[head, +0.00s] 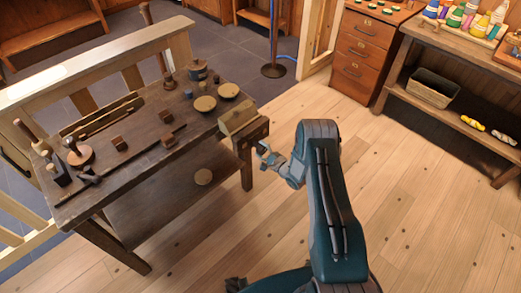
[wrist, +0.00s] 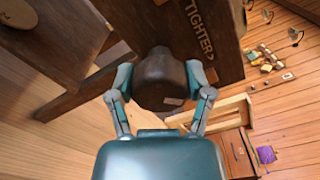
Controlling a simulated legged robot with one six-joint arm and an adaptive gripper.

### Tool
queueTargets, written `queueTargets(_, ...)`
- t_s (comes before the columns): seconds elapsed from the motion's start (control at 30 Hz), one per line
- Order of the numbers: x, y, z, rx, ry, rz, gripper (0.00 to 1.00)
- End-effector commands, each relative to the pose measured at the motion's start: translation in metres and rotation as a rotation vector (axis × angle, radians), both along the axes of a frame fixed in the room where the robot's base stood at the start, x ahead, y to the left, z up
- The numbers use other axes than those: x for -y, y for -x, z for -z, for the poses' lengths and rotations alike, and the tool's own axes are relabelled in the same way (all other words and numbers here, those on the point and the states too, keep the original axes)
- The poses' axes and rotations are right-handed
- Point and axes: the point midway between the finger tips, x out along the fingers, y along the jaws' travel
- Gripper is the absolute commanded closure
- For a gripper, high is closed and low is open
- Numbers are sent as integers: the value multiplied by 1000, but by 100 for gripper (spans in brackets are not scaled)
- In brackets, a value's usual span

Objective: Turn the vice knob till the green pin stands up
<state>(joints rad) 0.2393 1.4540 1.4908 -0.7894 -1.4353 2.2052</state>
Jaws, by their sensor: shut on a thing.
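The dark brown vice knob (wrist: 160,75) fills the middle of the wrist view, with a small pale mark low on its face. My gripper (wrist: 159,92) is shut on it, one finger on each side. Behind the knob is the dark wooden vice jaw (wrist: 210,30), lettered "TIGHTER" with an arrowhead. In the head view my gripper (head: 266,152) is at the right end of the workbench, just beside the vice (head: 240,117); the knob is hard to make out there. I cannot make out a green pin in either view.
The workbench (head: 145,178) carries round wooden discs (head: 205,103), blocks and hand tools. A drawer cabinet (head: 362,52) and a shelf with a basket (head: 433,88) stand at the back right. The plank floor right of my arm is clear.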

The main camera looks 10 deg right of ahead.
Motion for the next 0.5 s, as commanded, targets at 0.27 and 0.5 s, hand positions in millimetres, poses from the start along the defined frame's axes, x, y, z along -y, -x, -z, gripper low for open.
queueTargets(0.27,3,4,7,-21,-1,10,82)
queueTargets(0.5,2,4,6,-17,0,7,0)
